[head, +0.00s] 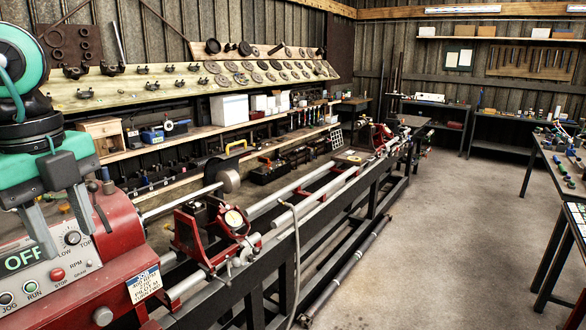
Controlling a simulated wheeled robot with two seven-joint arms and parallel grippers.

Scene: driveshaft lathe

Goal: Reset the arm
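My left arm comes in from the upper left, and its green and black gripper (69,242) hangs with the fingers pointing down. The two grey fingers are apart, with nothing between them. They overlap the red lathe headstock (103,237) in the picture and partly cover its control panel (48,268). The gap between fingers and panel cannot be judged. The panel display reads OFF, with a dial and several buttons around it. My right gripper is not in view.
The lathe bed (318,213) runs away to the back, with a red carriage (205,235) on it. Shelves and a pegboard of round parts (235,66) line the left wall. Work tables (560,165) stand at the right. The concrete floor (445,240) between is clear.

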